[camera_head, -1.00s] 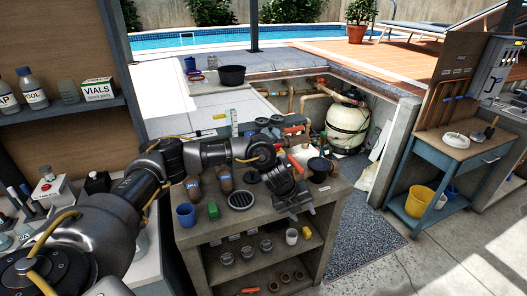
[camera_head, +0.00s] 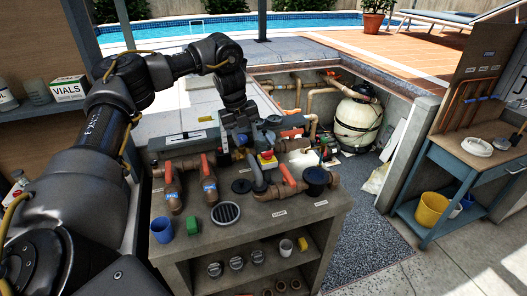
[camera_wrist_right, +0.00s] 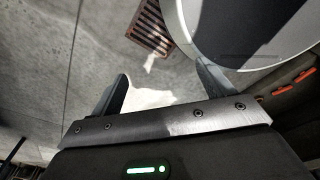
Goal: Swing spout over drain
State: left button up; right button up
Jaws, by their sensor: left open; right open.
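A grey curved spout (camera_head: 256,176) stands on the bench top in the head view, its lower end beside the brown pipe with red-handled valves. A round slotted drain (camera_head: 226,213) lies in the bench top, to the left and nearer than the spout's end. The two are apart. My left gripper (camera_head: 243,137) is open and points down just behind the top of the spout; its fingertips are hard to make out and contact cannot be told. My right gripper (camera_wrist_right: 163,84) is open and empty in the right wrist view, above a grey floor.
A blue cup (camera_head: 161,230) and green block (camera_head: 193,226) stand left of the drain. A black-topped fitting (camera_head: 317,180) stands at the right of the bench. In the right wrist view, a large round grey thing (camera_wrist_right: 255,30) is close to the gripper, with a rusty grate (camera_wrist_right: 150,28) below.

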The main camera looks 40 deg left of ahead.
aim_at(252, 161)
pick_arm(q)
jog(key=f+p, duration=0.1)
jog(key=f, duration=0.4)
jog(key=w+f+p, duration=0.1)
jog(key=f, duration=0.2)
jog(key=shift+d+f+p, duration=0.25)
jog(key=shift+d+p, duration=0.1)
jog(key=shift+w+d+f, duration=0.1)
jog(key=shift+f, duration=0.5)
jog(key=shift+w+f, duration=0.1)
jog(key=shift+f, duration=0.1)
grip_shut()
pick_arm(e)
jog(key=s+r, duration=0.1)
jog(key=r, duration=0.2)
jog(key=shift+s+d, duration=0.15)
jog(key=shift+s, duration=0.25)
